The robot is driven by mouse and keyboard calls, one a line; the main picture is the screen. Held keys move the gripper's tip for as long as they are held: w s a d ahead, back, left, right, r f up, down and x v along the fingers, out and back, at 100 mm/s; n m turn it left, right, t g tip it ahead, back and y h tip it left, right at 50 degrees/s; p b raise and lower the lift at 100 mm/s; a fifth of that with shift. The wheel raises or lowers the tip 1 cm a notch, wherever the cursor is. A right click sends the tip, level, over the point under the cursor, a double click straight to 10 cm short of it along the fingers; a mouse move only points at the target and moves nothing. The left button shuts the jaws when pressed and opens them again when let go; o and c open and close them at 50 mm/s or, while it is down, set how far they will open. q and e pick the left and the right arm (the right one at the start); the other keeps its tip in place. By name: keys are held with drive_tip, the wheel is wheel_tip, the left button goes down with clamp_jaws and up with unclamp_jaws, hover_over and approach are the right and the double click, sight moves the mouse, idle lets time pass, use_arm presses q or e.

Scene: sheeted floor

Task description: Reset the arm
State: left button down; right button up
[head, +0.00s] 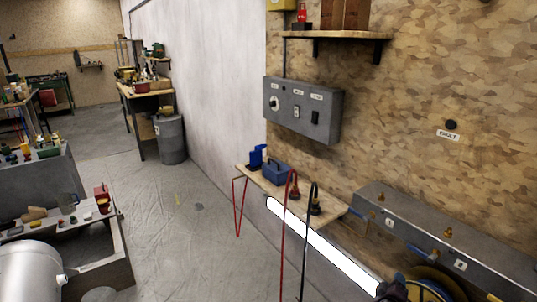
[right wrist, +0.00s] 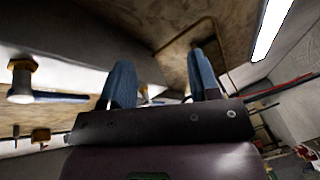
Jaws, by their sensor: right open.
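My right gripper (right wrist: 162,80) shows in the right wrist view, with two blue fingers standing well apart. Nothing is held between them. Past the fingers are a brown board-like surface and a thin bent pipe or hose, apart from the fingers as far as I can tell. In the head view only a small dark part at the bottom right edge may belong to this gripper. My left gripper is not in view.
A wall shelf (head: 252,178) holds a blue box (head: 276,173) and cables. A grey switch box (head: 302,110) hangs above. A metal manifold (head: 440,238) runs at right. A grey drum (head: 171,139) stands farther back. The sheeted floor (head: 185,215) between is clear.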

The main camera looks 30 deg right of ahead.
drive_tip(key=w+a+r+m+t+y, duration=0.2)
drive_tip(key=w+a+r+t+y, duration=0.2)
drive_tip(key=w+a+r, duration=0.25)
drive_tip(key=w+a+r+t+y+b, duration=0.1)
drive_tip(key=a+y, duration=0.1)
drive_tip(key=a, duration=0.3)
drive_tip(key=w+a+r+t+y, duration=0.1)
drive_tip(key=a+r+y, duration=0.1)
drive_tip(key=a, duration=0.3)
drive_tip(key=s+a+f+n+y+b, duration=0.1)
drive_tip(key=s+a+y, duration=0.25)
drive_tip(key=a, duration=0.65)
drive_tip(key=s+a+n+y, duration=0.15)
drive_tip(key=s+a, duration=0.25)
drive_tip(key=a, duration=0.5)
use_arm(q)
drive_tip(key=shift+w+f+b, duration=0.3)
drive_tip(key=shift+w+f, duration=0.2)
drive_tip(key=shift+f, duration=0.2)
use_arm(e)
drive_tip(key=s+a+f+g, duration=0.1)
drive_tip(key=s+a+f, duration=0.1)
drive_tip(key=s, duration=0.2)
drive_tip(key=s+a+f+g+y, duration=0.1)
drive_tip(key=s+a+f, duration=0.1)
drive_tip(key=s, duration=0.2)
drive_tip(key=shift+a+f, duration=0.15)
drive_tip(key=shift+f, duration=0.25)
